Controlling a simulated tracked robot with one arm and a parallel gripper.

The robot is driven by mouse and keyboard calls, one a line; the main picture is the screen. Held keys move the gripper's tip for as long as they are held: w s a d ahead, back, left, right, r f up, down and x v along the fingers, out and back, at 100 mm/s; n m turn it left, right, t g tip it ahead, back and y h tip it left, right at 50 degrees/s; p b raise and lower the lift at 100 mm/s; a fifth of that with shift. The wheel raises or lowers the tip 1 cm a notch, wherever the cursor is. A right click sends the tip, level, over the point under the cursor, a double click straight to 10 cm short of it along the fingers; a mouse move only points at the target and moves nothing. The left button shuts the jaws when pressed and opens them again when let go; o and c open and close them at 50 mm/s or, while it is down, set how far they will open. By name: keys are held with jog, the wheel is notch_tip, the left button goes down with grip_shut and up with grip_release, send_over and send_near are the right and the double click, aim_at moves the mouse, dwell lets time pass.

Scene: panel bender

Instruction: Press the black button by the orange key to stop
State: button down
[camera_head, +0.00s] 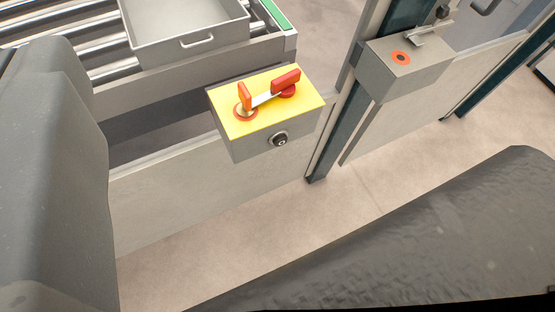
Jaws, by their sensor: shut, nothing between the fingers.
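A grey box with a yellow top (308,103) stands at the middle of the view, against a grey panel. On its top an orange key (245,96) stands upright in a round red-rimmed seat. A metal strip (264,99) runs from it to a red handle (287,80). A round black button (279,139) with a pale ring sits on the box's front face, below the key and to its right. Nothing touches or covers the button. My gripper's fingertips do not show in this view.
A second grey box (415,80) with an orange ring (400,58) is on a dark post at the right. A roller conveyor (98,47) carries a grey tray (188,55) at upper left. Grey parts of mine fill the left edge and lower right. Bare floor (240,250) lies between.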

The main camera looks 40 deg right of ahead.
aim_at(281, 141)
jog(key=w+d+f+m+g+h+p, duration=0.1)
jog(key=w+d+f+m+g+p, duration=0.2)
jog(key=f, duration=0.5)
jog(key=w+d+f+m+g+h, duration=0.2)
jog(key=w+f+m, duration=0.25)
jog(key=f, duration=0.35)
jog(key=s+d+f+m+g+p, duration=0.1)
jog(key=d+f+m, duration=0.3)
jog(key=f, duration=0.4)
jog(key=s+d+f+m+g+h+p, duration=0.1)
jog(key=d+f+m+g, duration=0.2)
jog(key=f, duration=0.4)
jog(key=shift+d+f+m, duration=0.35)
jog(key=shift+d+m, duration=0.4)
jog(key=shift+d, duration=0.3)
jog(key=shift+f, duration=0.1)
jog(key=w+d+f, duration=0.3)
jog(key=w+f, duration=0.4)
jog(key=w, duration=0.1)
jog(key=shift+w+d+f, duration=0.35)
jog(key=shift+w+f, duration=0.05)
jog(key=shift+w, duration=0.1)
